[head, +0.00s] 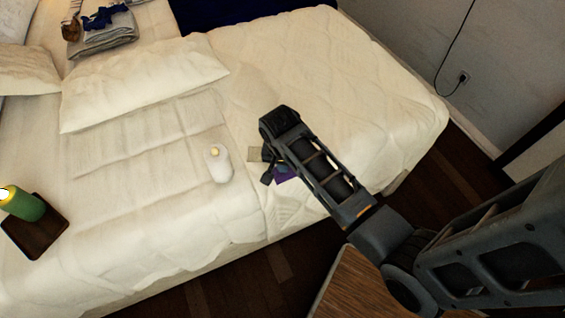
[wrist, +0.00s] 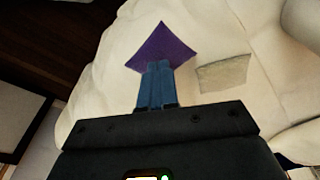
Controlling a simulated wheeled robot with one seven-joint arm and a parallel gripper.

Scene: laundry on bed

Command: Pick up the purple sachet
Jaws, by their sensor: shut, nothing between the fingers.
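The purple sachet (wrist: 162,48) lies flat on the white bed cover, seen as a diamond shape in the wrist view. In the head view only a small part of the purple sachet (head: 285,176) shows beside my arm, which covers the rest. My gripper (wrist: 158,66) is shut, with its fingertips together over the near corner of the sachet and nothing between them. I cannot tell whether the tips touch the sachet. In the head view my gripper (head: 267,174) points down at the bed, and its fingertips are hard to make out.
A beige patch-like item (wrist: 222,73) lies right of the sachet in the wrist view. A white bottle (head: 218,164) is on the bed left of my gripper. A green cylinder (head: 22,204) is on a dark tray (head: 36,242). A pillow (head: 140,78) and folded clothes (head: 103,35) lie farther back.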

